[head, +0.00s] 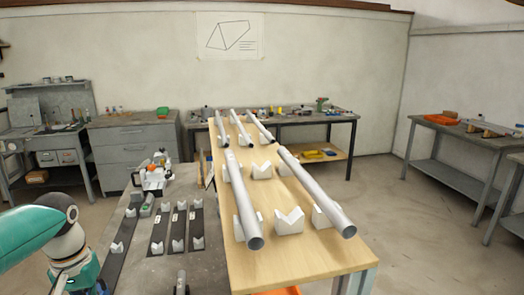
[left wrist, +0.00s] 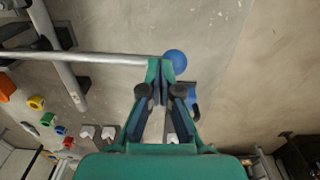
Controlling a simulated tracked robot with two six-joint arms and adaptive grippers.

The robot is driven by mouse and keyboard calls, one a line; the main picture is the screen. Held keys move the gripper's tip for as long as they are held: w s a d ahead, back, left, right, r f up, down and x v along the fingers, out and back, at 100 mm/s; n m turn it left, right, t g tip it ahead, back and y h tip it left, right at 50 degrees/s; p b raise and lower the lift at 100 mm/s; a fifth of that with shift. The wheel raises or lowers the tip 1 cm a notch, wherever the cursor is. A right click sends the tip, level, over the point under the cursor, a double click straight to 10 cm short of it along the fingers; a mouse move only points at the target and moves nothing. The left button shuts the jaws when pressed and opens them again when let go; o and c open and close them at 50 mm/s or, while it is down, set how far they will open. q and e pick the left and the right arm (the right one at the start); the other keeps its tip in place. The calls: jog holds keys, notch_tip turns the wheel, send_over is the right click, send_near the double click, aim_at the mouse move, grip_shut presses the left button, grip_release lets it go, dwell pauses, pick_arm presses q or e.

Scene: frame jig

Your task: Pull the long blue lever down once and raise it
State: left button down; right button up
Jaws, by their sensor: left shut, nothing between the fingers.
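A long thin grey rod with a round blue knob (left wrist: 175,62) at its end runs in from the left in the left wrist view; it fits the long blue lever. My left gripper (left wrist: 161,70) is shut with nothing between its fingers. Its fingertips overlap the rod just left of the knob in the picture; I cannot tell whether they touch it. The lever is not visible in the head view, where only part of my teal left arm shows at the lower left. My right gripper is in neither view.
A wooden table (head: 262,268) carries silver tubes (head: 318,195) on white V-blocks (head: 289,221). A grey bench (head: 188,262) with dark strips stands left of it. In the left wrist view, a blue part (left wrist: 191,97) sits beside the fingers, and coloured rings (left wrist: 37,103) lie left.

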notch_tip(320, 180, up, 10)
jog(key=p, duration=0.9)
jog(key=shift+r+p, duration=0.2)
jog(key=shift+p, duration=0.2)
